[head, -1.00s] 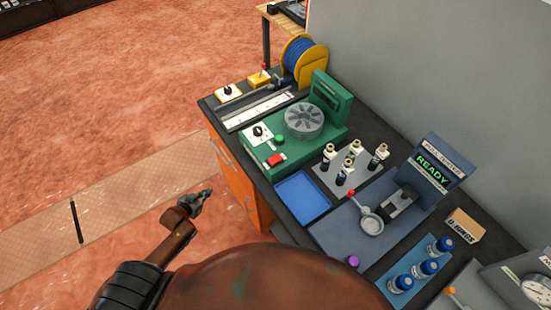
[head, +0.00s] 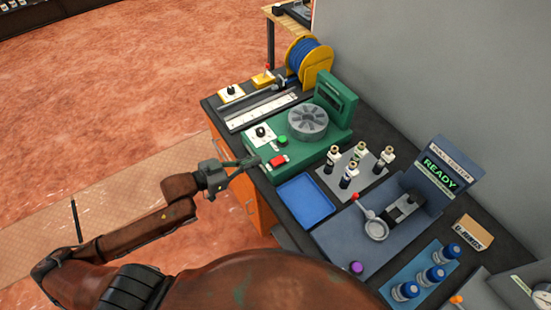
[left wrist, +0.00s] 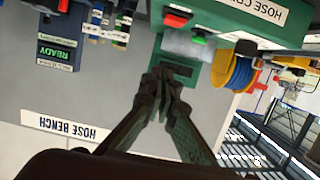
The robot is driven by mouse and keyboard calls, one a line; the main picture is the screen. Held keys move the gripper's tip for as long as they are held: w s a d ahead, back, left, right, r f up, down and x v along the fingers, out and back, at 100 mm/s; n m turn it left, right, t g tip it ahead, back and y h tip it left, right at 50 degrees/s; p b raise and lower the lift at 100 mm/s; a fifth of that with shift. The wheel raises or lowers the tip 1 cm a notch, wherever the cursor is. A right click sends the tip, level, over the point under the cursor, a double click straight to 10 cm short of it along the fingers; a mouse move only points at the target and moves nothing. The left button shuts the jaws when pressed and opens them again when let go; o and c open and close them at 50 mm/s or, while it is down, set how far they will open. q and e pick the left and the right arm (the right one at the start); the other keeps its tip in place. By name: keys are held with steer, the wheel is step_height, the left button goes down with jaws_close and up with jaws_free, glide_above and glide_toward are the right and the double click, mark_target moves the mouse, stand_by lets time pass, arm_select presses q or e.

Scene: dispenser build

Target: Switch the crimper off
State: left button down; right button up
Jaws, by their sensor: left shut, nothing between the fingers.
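The crimper is the green machine (head: 316,150) on the bench, with a round grey die head (head: 308,122) on top. Its front part carries a red switch (head: 278,161), a green button (head: 282,140) and a black knob on a white plate (head: 261,133). My left gripper (head: 256,161) is shut and empty, at the crimper's front left edge, close to the red switch. I cannot tell whether it touches. In the left wrist view, which is upside down, the shut fingers (left wrist: 170,74) point toward the crimper, with the red switch (left wrist: 177,18) beyond them. My right gripper is not in view.
A blue tray (head: 306,200) lies right of the crimper, near the bench's front edge. Several fittings stand on a grey plate (head: 333,187) behind it. The tester screen (head: 440,172) reads READY. A blue hose reel (head: 309,60) stands at the back.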

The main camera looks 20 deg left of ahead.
arm_select(q)
glide_above(278, 162)
steer(key=shift+s+a+f, duration=0.15)
steer(key=shift+a+f, duration=0.05)
steer(key=shift+f, duration=0.9)
steer(key=shift+w+d+f+b, duration=0.1)
steer(key=shift+w+f+b, duration=0.1)
steer(key=shift+f, duration=0.45)
steer(key=shift+w+d+f+b, duration=0.1)
steer(key=shift+f+b, duration=0.1)
steer(key=shift+f, duration=1.3)
steer(key=shift+s, duration=0.1)
